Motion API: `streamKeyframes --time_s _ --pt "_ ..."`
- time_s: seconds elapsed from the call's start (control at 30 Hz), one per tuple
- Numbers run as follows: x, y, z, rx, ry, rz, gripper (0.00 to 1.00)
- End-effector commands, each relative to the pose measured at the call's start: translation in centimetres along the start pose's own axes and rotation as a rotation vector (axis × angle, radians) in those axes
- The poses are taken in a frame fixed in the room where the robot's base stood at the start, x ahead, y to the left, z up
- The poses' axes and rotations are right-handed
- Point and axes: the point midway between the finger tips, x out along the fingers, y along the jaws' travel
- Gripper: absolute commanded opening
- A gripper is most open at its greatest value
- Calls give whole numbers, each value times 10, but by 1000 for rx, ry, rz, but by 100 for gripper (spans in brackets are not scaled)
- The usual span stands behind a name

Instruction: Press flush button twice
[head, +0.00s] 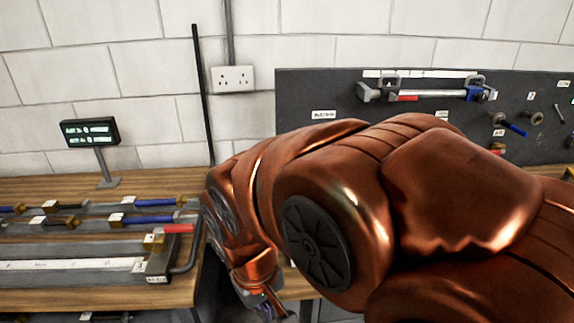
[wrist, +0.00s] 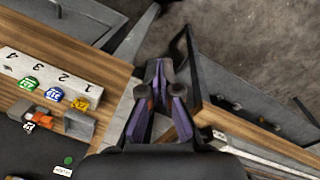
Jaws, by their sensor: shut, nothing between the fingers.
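A small green round disc (wrist: 68,160), which looks like a button, sits on a dark surface at the lower left of the wrist view. A white label (wrist: 62,171) beside it is too small to read, so I cannot tell whether this is the flush button. My gripper (wrist: 158,72) has purple fingers and is shut and empty. It is up and to the right of the disc, apart from it, over the gap beside the wooden bench edge. In the head view my gripper (head: 272,308) is only partly visible below my copper arm. The arm hides much of the bench behind it.
A numbered white strip (wrist: 45,72) lies near green, blue and yellow caps (wrist: 54,94) and a grey bracket (wrist: 80,125). A wooden bench (head: 75,190) holds blue-handled tools and a small display (head: 90,132). A dark tool board (head: 320,95) hangs behind my arm.

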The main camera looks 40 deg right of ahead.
Motion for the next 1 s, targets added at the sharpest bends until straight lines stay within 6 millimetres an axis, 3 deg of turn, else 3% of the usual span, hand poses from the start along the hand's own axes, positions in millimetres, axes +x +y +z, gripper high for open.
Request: streamKeyframes --time_s 0.2,0.6,0.8,1.0 --pt "4 80 -94 191 225 144 0" --pt "-4 240 -239 336 668 331 0" --pt "5 293 -290 311 860 303 0" --pt "30 320 -320 265 1012 170 0"
